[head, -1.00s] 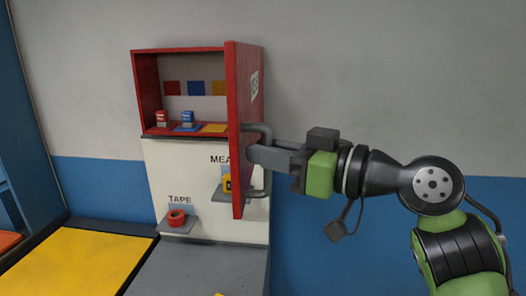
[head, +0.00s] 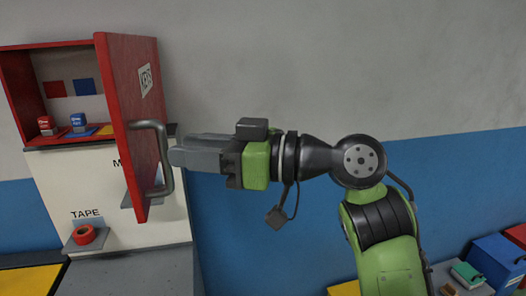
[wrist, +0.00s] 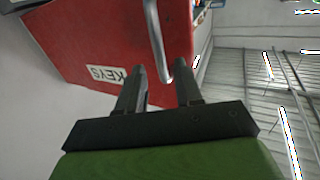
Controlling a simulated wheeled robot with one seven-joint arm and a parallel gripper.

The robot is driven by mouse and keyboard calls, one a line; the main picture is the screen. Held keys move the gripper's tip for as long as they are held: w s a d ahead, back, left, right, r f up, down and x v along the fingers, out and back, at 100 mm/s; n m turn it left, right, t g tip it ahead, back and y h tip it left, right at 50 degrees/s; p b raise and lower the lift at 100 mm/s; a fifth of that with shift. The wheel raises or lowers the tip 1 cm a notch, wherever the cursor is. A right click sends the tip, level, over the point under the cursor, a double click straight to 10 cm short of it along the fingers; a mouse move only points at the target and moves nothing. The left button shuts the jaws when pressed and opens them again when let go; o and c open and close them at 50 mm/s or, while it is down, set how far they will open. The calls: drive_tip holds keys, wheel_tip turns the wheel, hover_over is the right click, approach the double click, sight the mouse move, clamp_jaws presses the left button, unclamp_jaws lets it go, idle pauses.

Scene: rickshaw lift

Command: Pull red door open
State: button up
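The red door (head: 125,75) of the red wall cabinet (head: 20,100) stands swung open, its face with a KEYS label turned to the right. Its grey bar handle (head: 165,165) sticks out from that face. My gripper (head: 178,150) is just right of the handle, pointing left at it. In the wrist view my gripper (wrist: 160,68) has its fingers apart, and the lower bend of the handle (wrist: 157,40) shows between and ahead of the fingertips. The fingers do not clasp the handle. Whether a finger touches it, I cannot tell.
Inside the cabinet are a red item (head: 46,125) and a blue item (head: 79,121) by coloured squares. A tape roll (head: 84,235) sits on a small shelf below. A grey counter (head: 125,272) lies underneath. A blue bin (head: 498,262) stands at lower right. The wall right of the door is clear.

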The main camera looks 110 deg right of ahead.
drive_tip(key=p+v, duration=0.1)
drive_tip(key=v, duration=1)
drive_tip(key=shift+w, duration=0.15)
drive_tip(key=w+a+f+n+g+y, duration=0.15)
drive_tip(key=w+a+y, duration=0.25)
drive_tip(key=w, duration=1)
drive_tip(key=w+a+f+n+g+y, duration=0.1)
drive_tip(key=w+a+n+y, duration=0.25)
drive_tip(key=w, duration=0.95)
drive_tip(key=w+a+f+g, duration=0.2)
drive_tip(key=w+a+f, duration=0.1)
drive_tip(key=f, duration=0.5)
drive_tip(key=w+a+f+g, duration=0.3)
drive_tip(key=a+f, duration=0.2)
drive_tip(key=f, duration=0.3)
drive_tip(key=w+a+f+g, duration=0.2)
drive_tip(key=w+a+f, duration=0.1)
drive_tip(key=f, duration=0.5)
drive_tip(key=shift+w+a+f+n+g+y, duration=0.15)
drive_tip(key=shift+w+a+n+g+y, duration=0.25)
drive_tip(key=shift+a, duration=0.5)
